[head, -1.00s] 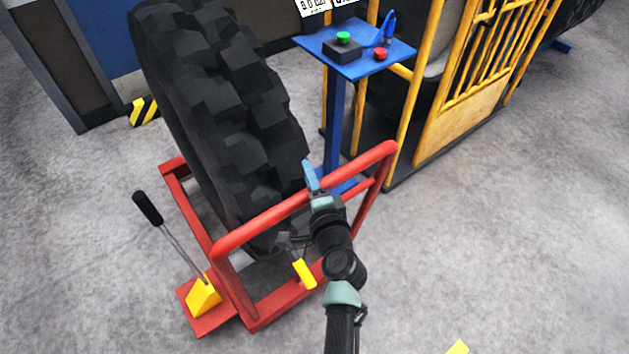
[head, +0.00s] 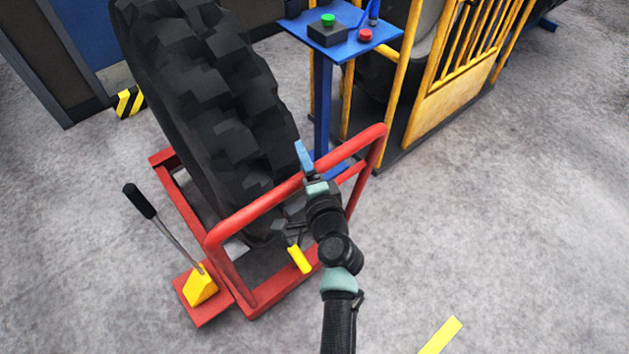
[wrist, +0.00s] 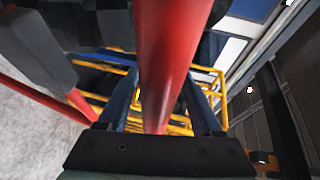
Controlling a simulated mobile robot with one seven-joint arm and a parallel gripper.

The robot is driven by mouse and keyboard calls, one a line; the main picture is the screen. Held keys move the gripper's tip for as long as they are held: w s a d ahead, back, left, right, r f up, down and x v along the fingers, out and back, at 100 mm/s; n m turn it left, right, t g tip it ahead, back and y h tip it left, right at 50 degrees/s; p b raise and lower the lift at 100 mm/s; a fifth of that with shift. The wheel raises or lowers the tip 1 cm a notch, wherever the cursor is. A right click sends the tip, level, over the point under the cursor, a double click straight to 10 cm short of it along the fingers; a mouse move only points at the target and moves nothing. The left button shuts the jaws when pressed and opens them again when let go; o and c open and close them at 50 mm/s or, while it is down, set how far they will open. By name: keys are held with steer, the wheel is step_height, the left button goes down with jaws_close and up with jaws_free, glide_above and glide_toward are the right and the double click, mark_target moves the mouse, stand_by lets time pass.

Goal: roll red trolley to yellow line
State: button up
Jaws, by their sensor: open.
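The red trolley (head: 223,245) is a tubular frame on the grey floor. It carries a big black tyre (head: 215,100) standing upright. My gripper (head: 305,165) is at the trolley's top push bar, with one blue finger showing above it. In the wrist view the red bar (wrist: 172,55) runs between my two open fingers (wrist: 165,100). I cannot tell whether either finger touches it. A yellow line (head: 440,335) shows on the floor at the bottom right, clear of the trolley.
A yellow block with a black-handled lever (head: 201,287) sits at the trolley's left corner, and a yellow pedal (head: 299,259) at its front. A blue button stand (head: 323,110) and yellow cage (head: 450,85) stand behind. Floor at right is free.

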steer(key=v, duration=1.2)
steer(key=shift+b, duration=0.45)
steer(key=shift+s+a+f+m+t+h+b, duration=1.6)
steer(key=shift+s+a+m+t+h+b, duration=0.35)
steer(key=shift+m+h+b, duration=1.25)
steer(key=shift+m+h, duration=0.3)
steer(key=w, duration=0.4)
steer(key=w+d+r+p, duration=0.1)
steer(key=w, duration=0.7)
steer(key=shift+d+r, duration=0.25)
steer(key=shift+d, duration=0.05)
steer(key=shift+c, duration=0.4)
jaws_close()
